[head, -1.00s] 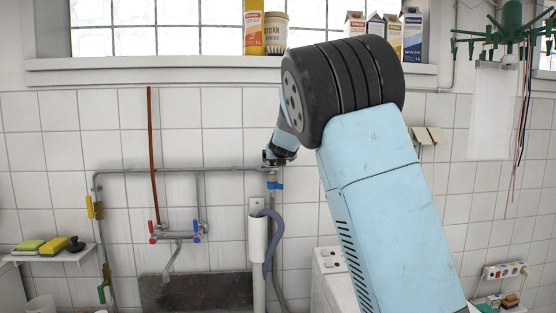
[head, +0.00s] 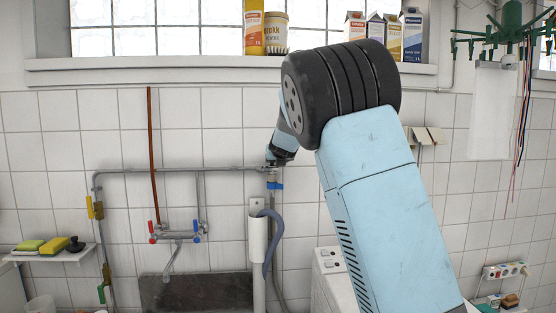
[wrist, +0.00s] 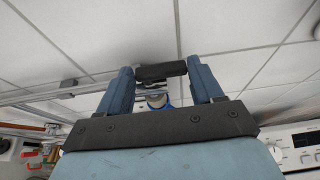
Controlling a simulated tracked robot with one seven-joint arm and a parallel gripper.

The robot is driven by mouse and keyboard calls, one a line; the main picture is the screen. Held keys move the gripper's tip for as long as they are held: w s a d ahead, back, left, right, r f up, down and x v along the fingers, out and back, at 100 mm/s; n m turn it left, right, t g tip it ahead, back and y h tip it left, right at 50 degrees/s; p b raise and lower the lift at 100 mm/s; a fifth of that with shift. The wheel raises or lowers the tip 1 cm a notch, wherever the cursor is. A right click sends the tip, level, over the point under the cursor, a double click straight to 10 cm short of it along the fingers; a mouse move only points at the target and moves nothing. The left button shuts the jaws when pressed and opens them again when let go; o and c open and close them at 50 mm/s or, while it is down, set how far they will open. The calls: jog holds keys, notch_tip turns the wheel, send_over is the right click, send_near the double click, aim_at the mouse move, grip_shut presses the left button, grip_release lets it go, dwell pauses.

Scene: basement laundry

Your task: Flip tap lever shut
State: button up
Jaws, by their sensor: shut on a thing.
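My gripper (wrist: 160,76) has its two blue fingers on either side of a short black bar, which looks like the tap lever (wrist: 160,71). The fingers touch its ends. Just behind the bar, a round pale and blue fitting (wrist: 157,100) shows between the fingers. In the head view my gripper (head: 274,158) is at the right end of the grey wall pipe, above a blue fitting (head: 275,185). The lever is too small and too covered there to tell its angle.
A grey pipe (head: 225,169) runs along the tiled wall. Left of my gripper is a mixer tap (head: 178,236) with red and blue handles over a dark sink (head: 195,292). A white pipe (head: 257,238) and grey hose stand below. A sill with boxes (head: 413,35) is above.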

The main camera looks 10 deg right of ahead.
jog(key=shift+c, duration=1)
jog(key=shift+f, duration=0.15)
